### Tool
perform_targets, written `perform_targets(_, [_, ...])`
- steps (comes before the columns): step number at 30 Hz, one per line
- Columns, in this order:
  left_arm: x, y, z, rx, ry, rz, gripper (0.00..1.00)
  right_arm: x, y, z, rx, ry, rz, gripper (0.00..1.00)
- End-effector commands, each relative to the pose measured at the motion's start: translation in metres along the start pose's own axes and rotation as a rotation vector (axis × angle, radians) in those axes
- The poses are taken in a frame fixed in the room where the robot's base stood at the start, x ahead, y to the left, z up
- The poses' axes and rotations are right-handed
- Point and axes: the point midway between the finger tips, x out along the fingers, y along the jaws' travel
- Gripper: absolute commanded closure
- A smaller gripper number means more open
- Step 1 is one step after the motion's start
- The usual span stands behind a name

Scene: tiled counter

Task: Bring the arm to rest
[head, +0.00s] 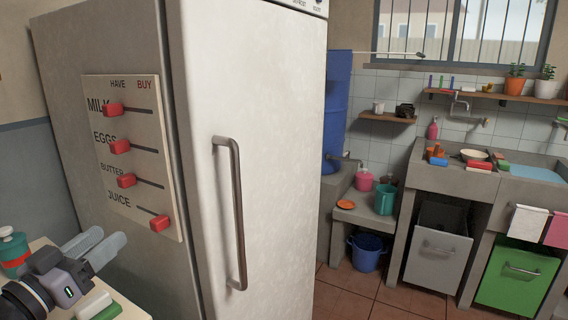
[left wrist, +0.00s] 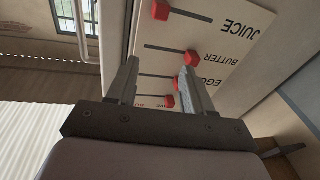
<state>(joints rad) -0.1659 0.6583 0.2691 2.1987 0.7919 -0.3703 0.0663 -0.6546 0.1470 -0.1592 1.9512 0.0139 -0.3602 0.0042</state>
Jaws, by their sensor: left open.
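My left gripper (head: 95,246) is at the lower left of the head view, open and empty, in front of the refrigerator's side. In the left wrist view its two fingers (left wrist: 158,85) stand apart with nothing between them. Beyond them is a shopping board (head: 135,150) with red sliders, which also shows in the left wrist view (left wrist: 228,60). The MILK, EGGS and BUTTER sliders sit toward the left, HAVE side; the JUICE slider (head: 160,223) sits at the right, BUY side. I cannot tell the exact gap between fingers and board. My right gripper is not in view.
A white refrigerator (head: 270,130) with a vertical handle (head: 238,215) fills the middle. A small table (head: 125,300) at lower left, under my left gripper, holds a green-and-white item (head: 98,307) and a teal jar (head: 14,255).

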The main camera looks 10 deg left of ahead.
Motion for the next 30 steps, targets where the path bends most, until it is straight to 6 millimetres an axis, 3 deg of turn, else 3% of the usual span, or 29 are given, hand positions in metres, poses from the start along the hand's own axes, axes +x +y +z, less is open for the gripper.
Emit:
perform_targets(1, [-0.005,0.002,0.038,-0.013,-0.073,-0.028,0.49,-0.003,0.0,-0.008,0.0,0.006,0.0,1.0])
perform_targets(6, [-0.041,0.028,0.161,-0.003,-0.312,-0.087,0.49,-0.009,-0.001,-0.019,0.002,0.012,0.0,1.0])
perform_targets(9, [-0.074,0.058,0.223,0.012,-0.449,-0.095,0.49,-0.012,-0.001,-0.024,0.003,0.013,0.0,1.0])
perform_targets(12, [-0.109,0.093,0.271,0.028,-0.568,-0.087,0.49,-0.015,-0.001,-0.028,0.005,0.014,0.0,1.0])
perform_targets(15, [-0.139,0.124,0.303,0.043,-0.657,-0.07,0.49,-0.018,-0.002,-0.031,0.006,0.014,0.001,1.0])
perform_targets(19, [-0.163,0.152,0.324,0.059,-0.723,-0.049,0.49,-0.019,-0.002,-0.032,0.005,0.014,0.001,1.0])
perform_targets(23, [-0.171,0.162,0.331,0.067,-0.745,-0.04,0.49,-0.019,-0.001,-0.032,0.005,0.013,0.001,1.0])
perform_targets(30, [-0.171,0.162,0.331,0.069,-0.745,-0.04,0.49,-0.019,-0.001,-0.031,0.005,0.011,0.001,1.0])
